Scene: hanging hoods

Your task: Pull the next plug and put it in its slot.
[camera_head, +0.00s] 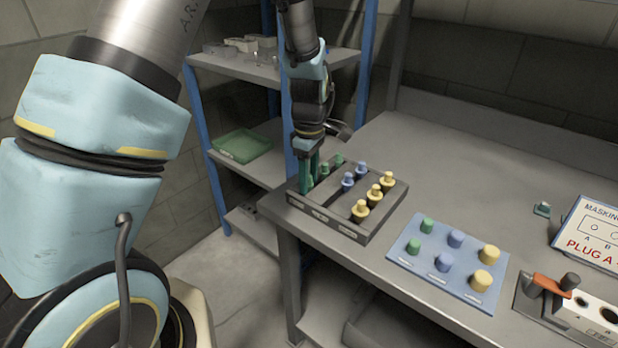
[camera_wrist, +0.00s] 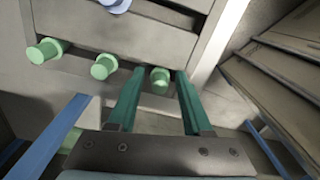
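My gripper (camera_head: 307,180) points down over the left row of a grey sectioned tray (camera_head: 341,225) on the bench corner. In the wrist view its two green fingers (camera_wrist: 158,75) are apart, and a green plug (camera_wrist: 160,80) shows between their tips with gaps on both sides. Two more green plugs (camera_wrist: 103,67) (camera_wrist: 44,50) stand in the same row. The tray's middle row holds blue plugs (camera_head: 348,181), and its right row holds several yellow plugs (camera_head: 374,194). A fixture with holes (camera_head: 530,300) and an orange clamp (camera_head: 552,285) stands at the right edge, partly cut off.
A blue board (camera_head: 400,262) with pairs of green, blue and yellow plugs lies right of the tray. A masking sign (camera_head: 595,225) and a small green item (camera_head: 542,209) lie farther right. A blue-post shelf (camera_head: 203,140) with a green bin (camera_head: 242,146) stands behind. The back bench is clear.

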